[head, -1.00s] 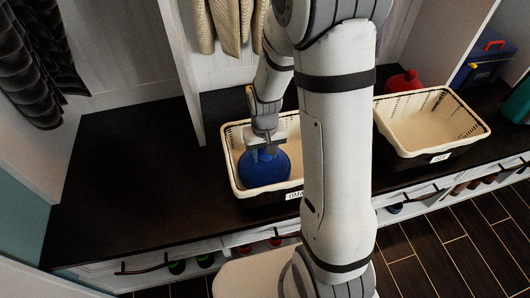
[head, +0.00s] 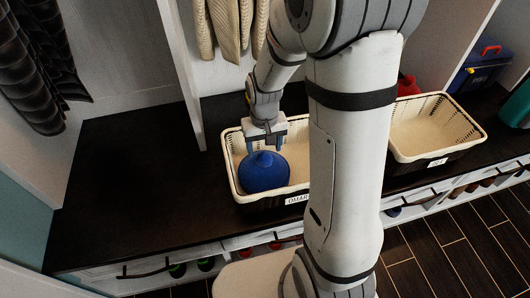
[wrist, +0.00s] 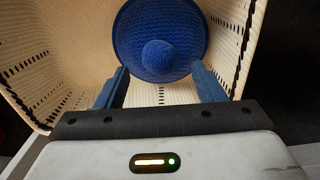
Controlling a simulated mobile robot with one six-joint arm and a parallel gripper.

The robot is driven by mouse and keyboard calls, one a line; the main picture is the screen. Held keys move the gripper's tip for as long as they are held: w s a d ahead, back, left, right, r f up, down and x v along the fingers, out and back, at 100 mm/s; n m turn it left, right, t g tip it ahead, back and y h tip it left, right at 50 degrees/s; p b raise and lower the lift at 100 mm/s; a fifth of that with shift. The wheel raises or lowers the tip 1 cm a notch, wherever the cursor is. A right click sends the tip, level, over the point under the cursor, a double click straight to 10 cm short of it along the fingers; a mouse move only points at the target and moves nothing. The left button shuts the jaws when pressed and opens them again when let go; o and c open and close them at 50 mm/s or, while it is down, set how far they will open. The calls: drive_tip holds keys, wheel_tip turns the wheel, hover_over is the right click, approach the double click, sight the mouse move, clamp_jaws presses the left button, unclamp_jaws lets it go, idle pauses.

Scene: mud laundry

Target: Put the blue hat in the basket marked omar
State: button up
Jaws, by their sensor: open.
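The blue hat (head: 263,171) lies in the left part of a cream basket (head: 235,170) whose front label (head: 297,200) reads OMAR. In the wrist view the hat (wrist: 160,40) shows its round woven brim and crown inside the basket (wrist: 60,50). My gripper (head: 264,146) is above the hat, over the basket. Its two blue fingers (wrist: 160,88) are spread apart with nothing between them, and the hat lies beyond their tips. My arm hides the right part of this basket.
A second cream basket (head: 435,128) with a small label stands to the right on the dark bench (head: 130,190). A red item (head: 407,86) and a blue toolbox (head: 483,68) are behind it. The bench left of the OMAR basket is clear.

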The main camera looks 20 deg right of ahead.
wheel_tip(320, 180, up, 6)
drive_tip(key=p, duration=0.1)
drive_tip(key=s+d+r+t, duration=0.1)
drive_tip(key=s+r, duration=0.8)
drive_tip(key=s, duration=0.4)
drive_tip(key=shift+s+d+t, duration=0.2)
drive_tip(key=shift+d+t, duration=0.1)
drive_tip(key=shift+d, duration=0.1)
drive_tip(key=shift+r, duration=0.1)
